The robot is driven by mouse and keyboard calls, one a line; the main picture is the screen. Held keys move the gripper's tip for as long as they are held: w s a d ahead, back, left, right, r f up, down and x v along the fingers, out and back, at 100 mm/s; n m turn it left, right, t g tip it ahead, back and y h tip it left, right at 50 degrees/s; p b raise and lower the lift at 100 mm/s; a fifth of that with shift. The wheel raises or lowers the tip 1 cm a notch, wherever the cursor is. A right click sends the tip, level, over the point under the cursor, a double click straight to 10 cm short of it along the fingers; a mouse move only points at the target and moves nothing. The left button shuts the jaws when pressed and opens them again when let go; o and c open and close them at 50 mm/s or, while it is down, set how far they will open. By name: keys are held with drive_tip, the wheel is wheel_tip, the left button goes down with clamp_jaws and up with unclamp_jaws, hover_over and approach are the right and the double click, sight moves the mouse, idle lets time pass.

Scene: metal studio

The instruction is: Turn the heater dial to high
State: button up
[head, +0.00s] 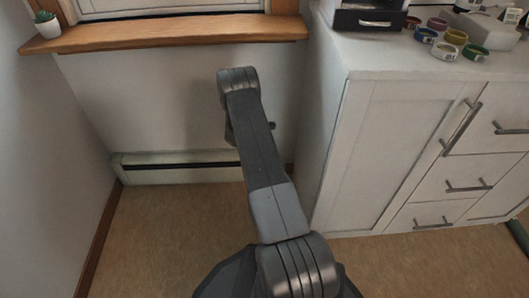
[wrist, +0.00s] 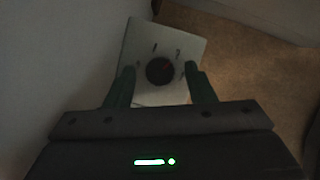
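The heater dial (wrist: 160,71) is a round dark knob with a small red mark, set on a pale plate (wrist: 185,40) with small dark marks around it, in the wrist view. My gripper (wrist: 160,76) is open, with one finger to the left and one to the right of the dial. I cannot tell whether either finger touches it. In the head view my arm hides the dial and the gripper. The white baseboard heater (head: 190,175) runs low along the wall behind my arm.
A wooden window sill (head: 170,35) with a potted plant (head: 46,25) is above the heater. A white cabinet (head: 385,150) with handles stands close on the right, with colored rings (head: 445,50) on top. The floor (head: 150,240) at the left is clear.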

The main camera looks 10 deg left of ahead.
drive_tip(key=shift+r, duration=0.1)
drive_tip(key=p+v, duration=0.4)
drive_tip(key=v, duration=0.9)
drive_tip(key=shift+a+r+p, duration=0.15)
drive_tip(key=shift+r+p, duration=0.15)
